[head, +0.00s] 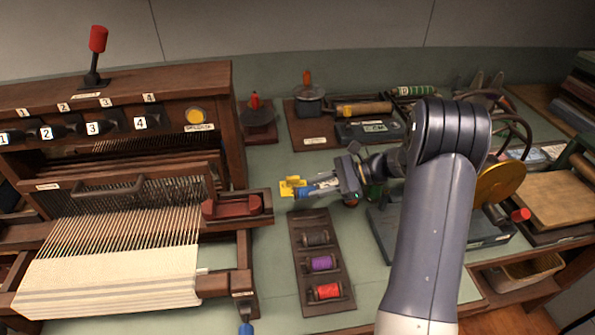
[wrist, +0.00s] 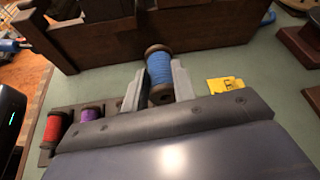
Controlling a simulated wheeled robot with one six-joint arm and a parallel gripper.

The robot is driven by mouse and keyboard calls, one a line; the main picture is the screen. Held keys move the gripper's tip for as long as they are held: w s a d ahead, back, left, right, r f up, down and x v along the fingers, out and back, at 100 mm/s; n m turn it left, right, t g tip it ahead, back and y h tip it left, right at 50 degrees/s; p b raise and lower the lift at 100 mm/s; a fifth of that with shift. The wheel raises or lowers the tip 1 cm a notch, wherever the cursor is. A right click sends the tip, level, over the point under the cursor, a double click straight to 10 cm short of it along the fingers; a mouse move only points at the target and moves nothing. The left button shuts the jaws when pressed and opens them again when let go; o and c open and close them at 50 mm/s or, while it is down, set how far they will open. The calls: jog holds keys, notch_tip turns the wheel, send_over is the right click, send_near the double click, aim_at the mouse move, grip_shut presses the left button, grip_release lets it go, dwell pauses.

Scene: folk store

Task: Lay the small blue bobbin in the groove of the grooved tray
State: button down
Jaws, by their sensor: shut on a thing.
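The small blue bobbin (wrist: 160,72) has blue thread between brown wooden ends. My gripper (wrist: 158,84) is shut on it, with one grey finger on each side. In the head view my gripper (head: 320,186) is right of the loom and beyond the far end of a dark tray (head: 344,306), which looks like the grooved tray. That tray holds a dark bobbin (head: 316,238), a purple bobbin (head: 322,263) and a red bobbin (head: 326,291). Its far end looks bare. In the wrist view, my gripper hides part of the tray. I cannot tell the bobbin's height above the table.
The wooden loom (head: 120,240) fills the left, with a red shuttle-like piece (head: 232,207) on its right side. A yellow tag (wrist: 229,84) lies near the gripper. A geared device with a yellow wheel (head: 500,183) stands right. Green table is clear around the tray.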

jog(key=shift+d+f+b, duration=0.2)
jog(key=shift+f+b, duration=0.65)
jog(key=shift+f, duration=0.6)
jog(key=shift+d+f+b, duration=0.2)
jog(key=shift+f+b, duration=0.65)
jog(key=shift+f, duration=0.55)
jog(key=shift+d+f+b, duration=0.2)
jog(key=shift+f+b, duration=0.65)
jog(key=shift+f, duration=0.6)
jog(key=shift+s+f, duration=0.2)
jog(key=shift+f, duration=0.4)
jog(key=c, duration=1.1)
grip_release()
jog(key=shift+f+g+b, duration=0.1)
jog(key=shift+g+b, duration=0.2)
notch_tip(320, 180, up, 11)
jog(key=shift+w+f, duration=0.1)
jog(key=shift+f, duration=0.15)
notch_tip(320, 180, down, 10)
jog(key=shift+r, duration=0.1)
